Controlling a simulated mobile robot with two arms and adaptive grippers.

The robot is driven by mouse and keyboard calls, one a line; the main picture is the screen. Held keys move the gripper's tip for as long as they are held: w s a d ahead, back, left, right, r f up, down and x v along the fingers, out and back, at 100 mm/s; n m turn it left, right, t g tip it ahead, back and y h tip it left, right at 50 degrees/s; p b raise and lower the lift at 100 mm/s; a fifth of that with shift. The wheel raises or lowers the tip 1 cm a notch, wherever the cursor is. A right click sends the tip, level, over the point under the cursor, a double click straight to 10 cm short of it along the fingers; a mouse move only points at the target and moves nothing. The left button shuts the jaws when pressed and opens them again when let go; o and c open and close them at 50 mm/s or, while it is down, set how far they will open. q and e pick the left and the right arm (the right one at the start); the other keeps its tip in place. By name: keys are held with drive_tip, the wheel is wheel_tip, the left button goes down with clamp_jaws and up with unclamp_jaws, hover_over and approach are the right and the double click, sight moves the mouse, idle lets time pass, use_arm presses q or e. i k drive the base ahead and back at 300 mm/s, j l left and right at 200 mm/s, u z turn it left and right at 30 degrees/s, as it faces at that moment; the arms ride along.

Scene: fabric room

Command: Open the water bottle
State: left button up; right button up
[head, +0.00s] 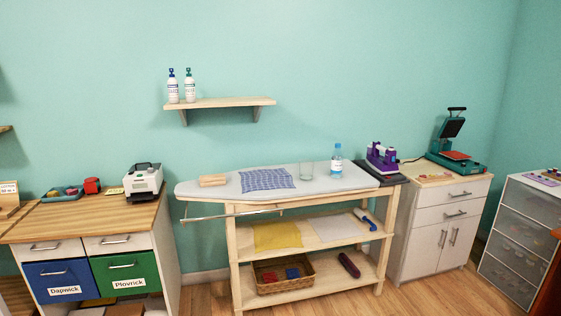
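A clear water bottle with a blue cap (336,162) stands upright on the grey ironing board (225,188), toward its right end. The cap appears to be on the bottle. Neither of my grippers shows in the head view.
A purple iron (381,158) stands right of the bottle. A blue checked cloth (266,180) and a wooden block (213,181) lie on the board. A heat press (455,144) stands on the right cabinet. A wall shelf (222,102) holds two bottles. Floor shows in front.

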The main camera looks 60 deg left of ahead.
sight(337, 160)
drive_tip(key=u, duration=1.5)
drive_tip(key=i+j, duration=0.1)
drive_tip(key=i, duration=0.4)
drive_tip(key=i+z, duration=0.1)
drive_tip(key=i, duration=0.35)
drive_tip(key=i+j, duration=0.15)
drive_tip(key=i, duration=0.35)
